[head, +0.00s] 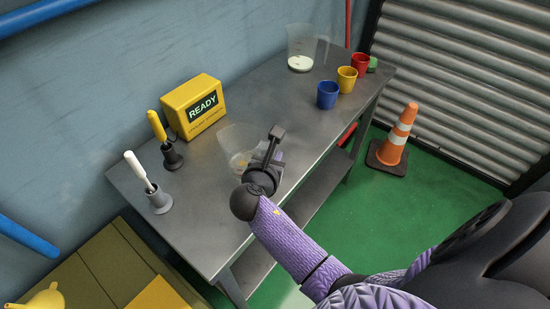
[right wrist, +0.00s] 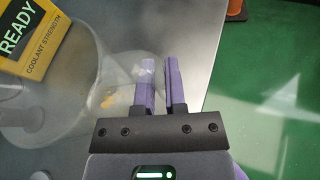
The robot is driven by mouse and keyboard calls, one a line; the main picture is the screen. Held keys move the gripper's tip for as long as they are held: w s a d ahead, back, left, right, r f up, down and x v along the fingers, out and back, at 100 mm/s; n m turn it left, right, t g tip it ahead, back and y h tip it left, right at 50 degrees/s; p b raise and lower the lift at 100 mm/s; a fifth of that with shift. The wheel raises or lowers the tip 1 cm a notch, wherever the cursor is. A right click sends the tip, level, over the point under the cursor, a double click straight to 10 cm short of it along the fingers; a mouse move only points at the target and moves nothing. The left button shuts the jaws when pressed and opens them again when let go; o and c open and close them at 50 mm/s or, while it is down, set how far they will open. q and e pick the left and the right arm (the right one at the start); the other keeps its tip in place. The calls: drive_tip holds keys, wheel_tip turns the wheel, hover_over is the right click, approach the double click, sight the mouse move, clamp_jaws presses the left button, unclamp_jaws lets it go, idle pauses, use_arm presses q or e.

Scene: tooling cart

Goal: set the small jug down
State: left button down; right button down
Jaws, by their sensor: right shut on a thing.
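The small jug (head: 232,139) is clear and see-through, with a little yellowish content low inside. It is over the middle of the grey metal cart top (head: 215,205), right of the yellow READY box. My right gripper (head: 268,153) is at its right side, shut on it. In the right wrist view the jug (right wrist: 60,95) fills the left, and a clear part of it shows at the purple fingers (right wrist: 160,80). Whether its base touches the top or hangs just above, I cannot tell. My left gripper is not in view.
The yellow READY box (head: 194,105) stands behind. A yellow-handled tool (head: 157,126) and a white-handled tool (head: 138,170) stand in holders at left. A larger jug (head: 302,45) with white liquid and blue (head: 327,95), yellow (head: 346,80) and red (head: 360,64) cups are at the far end.

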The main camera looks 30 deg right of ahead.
wheel_tip(320, 180, down, 4)
drive_tip(key=shift+r+b, duration=0.15)
drive_tip(key=shift+b, duration=0.75)
drive_tip(key=shift+r, duration=0.15)
drive_tip(key=c, duration=0.7)
unclamp_jaws()
